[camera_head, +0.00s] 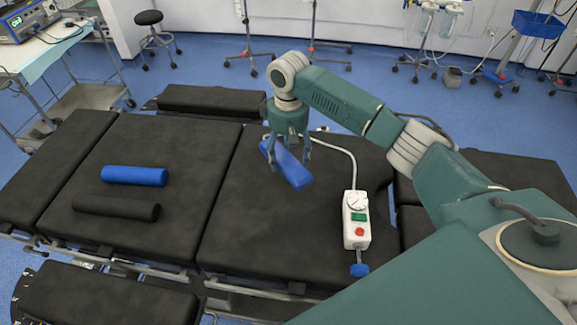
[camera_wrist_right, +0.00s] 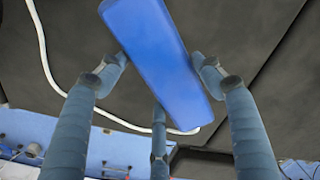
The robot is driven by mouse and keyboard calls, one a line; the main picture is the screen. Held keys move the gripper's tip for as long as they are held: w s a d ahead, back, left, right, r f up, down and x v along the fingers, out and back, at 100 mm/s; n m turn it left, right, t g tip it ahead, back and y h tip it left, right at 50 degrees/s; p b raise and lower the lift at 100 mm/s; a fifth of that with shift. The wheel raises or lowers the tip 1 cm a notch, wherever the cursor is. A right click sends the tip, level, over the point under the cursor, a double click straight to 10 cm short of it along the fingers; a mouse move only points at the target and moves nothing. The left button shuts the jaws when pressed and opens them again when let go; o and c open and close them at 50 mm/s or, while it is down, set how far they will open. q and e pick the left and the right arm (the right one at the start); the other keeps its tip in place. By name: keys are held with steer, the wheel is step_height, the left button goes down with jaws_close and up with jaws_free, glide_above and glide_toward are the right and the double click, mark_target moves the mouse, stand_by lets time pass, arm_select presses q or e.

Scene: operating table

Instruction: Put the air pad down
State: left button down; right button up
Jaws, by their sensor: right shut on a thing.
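The blue air pad (camera_head: 292,168) is a slim block lying slantwise in my right gripper (camera_head: 287,160) over the black table section in the middle of the head view. In the right wrist view, the pad (camera_wrist_right: 155,50) sits between the three fingers of the right gripper (camera_wrist_right: 160,75), which are shut on its sides. I cannot tell whether its underside touches the table padding (camera_head: 245,225). A white control box (camera_head: 356,220) with a gauge, green and red parts and a blue end lies to the right. My left gripper is not in view.
A white hose (camera_head: 348,155) curves from near the pad to the control box. A blue roll (camera_head: 135,175) and a black roll (camera_head: 117,207) lie on the left table section. The padding in front of the pad is clear. A stool (camera_head: 150,30) stands behind.

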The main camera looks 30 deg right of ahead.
mark_target(289, 167)
step_height(289, 167, down, 5)
steer(key=shift+f, duration=0.1)
stand_by(0.3)
steer(key=o, duration=1.3)
steer(key=shift+f, duration=0.1)
step_height(289, 167, up, 12)
steer(key=shift+r+b, duration=0.2)
steer(key=shift+b, duration=0.1)
steer(key=shift+f, duration=0.1)
